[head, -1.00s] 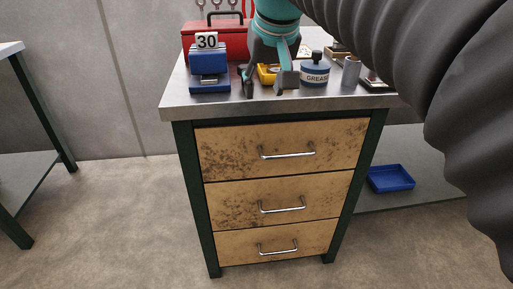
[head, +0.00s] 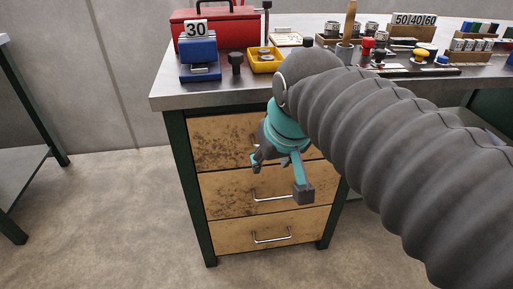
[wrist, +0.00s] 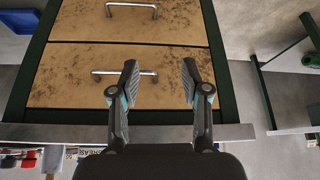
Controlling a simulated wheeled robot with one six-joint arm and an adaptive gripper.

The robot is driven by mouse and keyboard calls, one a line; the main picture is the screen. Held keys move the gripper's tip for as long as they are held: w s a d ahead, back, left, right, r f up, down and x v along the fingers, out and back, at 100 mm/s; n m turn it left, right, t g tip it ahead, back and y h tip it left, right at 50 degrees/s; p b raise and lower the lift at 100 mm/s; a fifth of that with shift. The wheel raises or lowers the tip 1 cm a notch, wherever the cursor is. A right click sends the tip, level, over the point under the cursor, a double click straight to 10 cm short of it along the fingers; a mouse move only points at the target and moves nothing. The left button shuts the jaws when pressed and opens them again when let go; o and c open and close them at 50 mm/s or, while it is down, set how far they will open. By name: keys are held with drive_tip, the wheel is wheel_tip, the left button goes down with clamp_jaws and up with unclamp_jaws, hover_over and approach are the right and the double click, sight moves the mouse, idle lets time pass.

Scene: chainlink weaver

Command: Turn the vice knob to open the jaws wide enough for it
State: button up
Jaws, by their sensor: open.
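A blue vice-like block (head: 199,60) with a white "30" card (head: 196,29) on top stands at the left front of the bench. The gap between the vice jaws is too small to make out. My gripper (head: 280,177) is open and empty, in front of the drawers, below the bench top and apart from the vice. In the wrist view, its two fingers (wrist: 160,84) are spread with the drawer fronts behind them.
A red toolbox (head: 215,27) stands behind the vice. A yellow tray (head: 254,67) of small parts sits to the right. The metal bench top (head: 171,96) overhangs wooden drawers (head: 228,193) with bar handles (head: 272,238). Open floor (head: 110,220) lies left of the drawers.

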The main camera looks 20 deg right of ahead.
drive_tip(key=shift+s+f, duration=0.55)
drive_tip(key=shift+f, duration=0.3)
drive_tip(key=s+f, duration=0.3)
drive_tip(key=f, duration=0.2)
drive_tip(key=shift+s+f, duration=0.35)
drive_tip(key=shift+f, duration=0.05)
